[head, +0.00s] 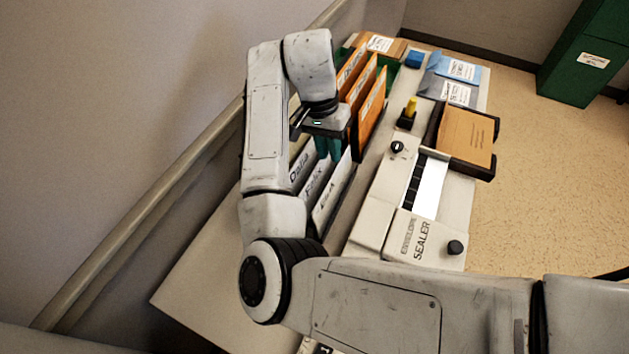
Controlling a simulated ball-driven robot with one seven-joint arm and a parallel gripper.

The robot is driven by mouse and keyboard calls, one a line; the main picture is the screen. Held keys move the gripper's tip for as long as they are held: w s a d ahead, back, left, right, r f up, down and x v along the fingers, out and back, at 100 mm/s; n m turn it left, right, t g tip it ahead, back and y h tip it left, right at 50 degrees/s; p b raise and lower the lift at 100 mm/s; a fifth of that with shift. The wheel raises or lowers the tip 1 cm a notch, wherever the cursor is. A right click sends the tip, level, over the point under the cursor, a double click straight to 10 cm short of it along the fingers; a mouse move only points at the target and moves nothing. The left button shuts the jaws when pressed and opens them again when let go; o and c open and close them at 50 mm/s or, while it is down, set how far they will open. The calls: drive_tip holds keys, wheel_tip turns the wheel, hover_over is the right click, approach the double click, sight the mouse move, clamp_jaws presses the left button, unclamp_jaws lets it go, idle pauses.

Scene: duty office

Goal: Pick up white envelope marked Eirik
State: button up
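Several white envelopes stand upright in a row on the table, below my gripper. The leftmost one (299,170) reads "Dalia". The middle one (313,188) has a name I cannot read for certain. The rightmost one (332,197) has a name that seems to start with "E", but the rest is too small to be sure it is Eirik. My gripper (329,148) points down, with teal fingertips at the top edges of the white envelopes. The fingertips look close together. I cannot tell whether an envelope is between them.
Orange envelopes (367,100) stand upright just behind my gripper. An envelope sealer (410,215) with knobs lies to the right, beside a dark tray (483,172) holding an orange envelope. Blue envelopes (455,70) lie farther back. A wall rail (130,215) runs along the left.

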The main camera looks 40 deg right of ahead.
sight(333, 184)
drive_tip(key=f, duration=0.3)
drive_tip(key=s+f+b, duration=0.1)
drive_tip(key=f, duration=0.6)
drive_tip(key=shift+s+d+f+b, duration=0.25)
drive_tip(key=shift+b, duration=0.1)
drive_tip(key=shift+c, duration=0.5)
clamp_jaws()
